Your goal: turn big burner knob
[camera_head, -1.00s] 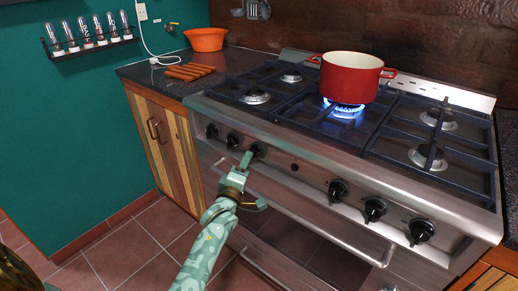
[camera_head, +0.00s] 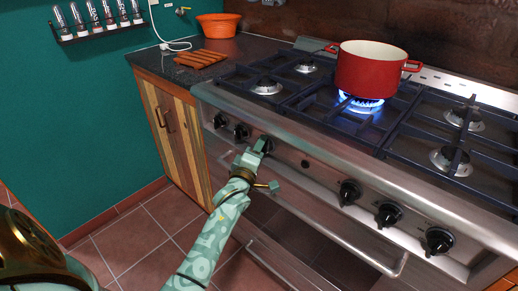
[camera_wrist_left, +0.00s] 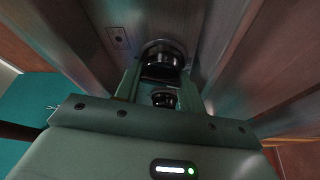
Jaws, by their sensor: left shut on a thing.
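The burner knob (camera_head: 268,146), black and round, is the third from the left on the stove's steel front panel. My left gripper (camera_head: 259,150) is at this knob and shut on it, covering part of it in the head view. In the left wrist view the dark knob (camera_wrist_left: 162,62) sits between the two green fingers, against the steel panel. A blue flame (camera_head: 360,103) burns on the burner under the red pot (camera_head: 372,72). My right gripper is not in view.
Two more knobs (camera_head: 241,132) are to the left, and several (camera_head: 389,213) to the right. An oven handle bar (camera_head: 340,240) runs below the panel. A counter with sausages (camera_head: 202,59) and an orange bowl (camera_head: 217,26) is at the left. Tiled floor in front is clear.

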